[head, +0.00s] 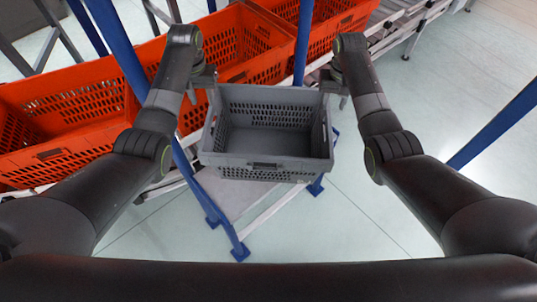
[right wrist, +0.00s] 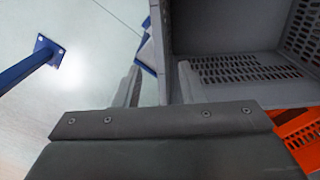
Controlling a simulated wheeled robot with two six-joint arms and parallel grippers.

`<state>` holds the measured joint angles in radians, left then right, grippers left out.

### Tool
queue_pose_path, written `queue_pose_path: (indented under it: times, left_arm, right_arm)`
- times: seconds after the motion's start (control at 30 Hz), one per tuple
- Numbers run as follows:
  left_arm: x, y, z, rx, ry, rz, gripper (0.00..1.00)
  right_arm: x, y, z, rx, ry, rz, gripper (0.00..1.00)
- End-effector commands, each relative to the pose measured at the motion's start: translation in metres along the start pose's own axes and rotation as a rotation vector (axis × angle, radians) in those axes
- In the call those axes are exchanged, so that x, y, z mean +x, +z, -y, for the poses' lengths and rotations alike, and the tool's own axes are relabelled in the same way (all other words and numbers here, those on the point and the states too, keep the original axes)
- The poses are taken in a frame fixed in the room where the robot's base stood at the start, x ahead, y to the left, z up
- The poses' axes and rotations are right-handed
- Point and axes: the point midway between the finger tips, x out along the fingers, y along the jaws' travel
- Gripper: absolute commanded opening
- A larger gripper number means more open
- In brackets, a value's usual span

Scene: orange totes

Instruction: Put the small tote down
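The small grey tote (head: 265,163) is at the middle of the head view, open side up and empty. It appears held in the air between my two grippers, above a low stand. My left gripper (head: 204,91) is at the tote's left rim and looks shut on it; its contact is partly hidden. My right gripper (head: 334,92) is at the right rim. In the right wrist view its fingers (right wrist: 160,84) stand on either side of the tote's wall (right wrist: 210,28), close to it.
A low stand with blue legs (head: 238,250) and a grey surface (head: 225,195) shows below the tote. Several large orange totes (head: 60,115) line a conveyor (head: 405,22) behind and to the left. A blue post (head: 495,122) stands at right. Floor at right front is clear.

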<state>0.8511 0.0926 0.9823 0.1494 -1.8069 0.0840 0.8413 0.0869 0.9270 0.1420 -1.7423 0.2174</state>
Motion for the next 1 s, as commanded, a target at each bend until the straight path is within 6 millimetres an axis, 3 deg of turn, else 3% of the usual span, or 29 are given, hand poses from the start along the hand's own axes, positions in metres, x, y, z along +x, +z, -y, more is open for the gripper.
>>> queue_pose_path:
  times: [0.1, 0.3, 1.0]
  left_arm:
    - [0.000, 0.000, 0.000, 0.000, 0.000, 0.000, 0.37]
    - [0.000, 0.000, 0.000, 0.000, 0.000, 0.000, 0.37]
    - [0.001, 0.000, 0.000, 0.000, 0.000, 0.001, 0.37]
  right_arm:
    - [-0.019, -0.001, 0.000, 0.001, 0.000, -0.003, 0.37]
    - [-0.032, 0.000, 0.000, 0.001, 0.001, 0.000, 0.37]
    - [-0.032, 0.000, 0.000, 0.000, 0.000, 0.001, 0.37]
